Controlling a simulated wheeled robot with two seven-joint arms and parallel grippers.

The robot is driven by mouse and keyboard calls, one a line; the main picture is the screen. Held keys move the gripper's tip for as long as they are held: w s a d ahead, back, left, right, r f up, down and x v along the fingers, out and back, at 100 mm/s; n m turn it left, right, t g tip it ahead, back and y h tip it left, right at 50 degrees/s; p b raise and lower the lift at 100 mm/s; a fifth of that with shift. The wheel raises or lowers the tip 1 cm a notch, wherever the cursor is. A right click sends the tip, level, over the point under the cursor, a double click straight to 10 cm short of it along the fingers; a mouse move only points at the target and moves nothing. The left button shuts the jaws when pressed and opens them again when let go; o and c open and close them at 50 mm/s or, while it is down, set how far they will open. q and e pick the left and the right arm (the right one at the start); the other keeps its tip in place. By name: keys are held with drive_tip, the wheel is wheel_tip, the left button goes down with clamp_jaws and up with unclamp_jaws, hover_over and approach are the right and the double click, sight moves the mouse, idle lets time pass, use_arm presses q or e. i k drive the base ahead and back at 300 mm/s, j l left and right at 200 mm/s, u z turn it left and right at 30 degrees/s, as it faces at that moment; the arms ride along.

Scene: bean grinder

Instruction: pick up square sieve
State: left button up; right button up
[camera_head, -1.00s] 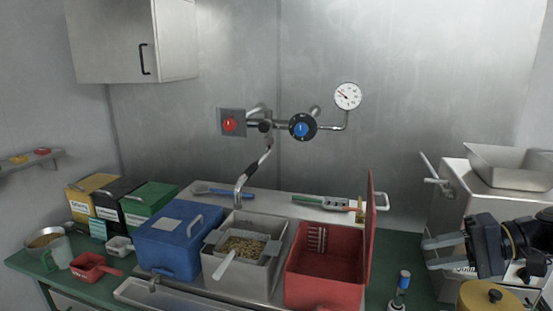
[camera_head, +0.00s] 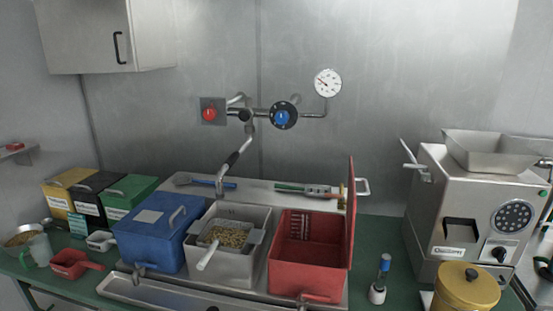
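A square metal sieve (camera_head: 256,236) sits in the top of a steel basin (camera_head: 228,272) at the centre of the counter. Its side flanges show, and tan beans or grains (camera_head: 228,236) lie in it. A pale-handled tool (camera_head: 207,254) leans in it towards the front. The mesh floor is hidden by the grains. Neither gripper shows clearly in the head view, so no contact with the sieve is seen. A small dark shape at the far right edge is too cut off to identify.
A closed blue bin (camera_head: 155,245) stands left of the basin and an open red bin (camera_head: 300,266) right of it. A tap (camera_head: 228,168) hangs behind the basin. A grinder (camera_head: 440,225) and a yellow canister (camera_head: 465,290) stand at right. A red scoop (camera_head: 72,263) lies at left.

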sight(219, 234)
drive_tip(key=k+l, duration=0.1)
drive_tip(key=l, duration=0.35)
drive_tip(key=k+l, duration=0.1)
drive_tip(key=l, duration=0.3)
drive_tip(key=k+l, duration=0.1)
drive_tip(key=l, duration=0.35)
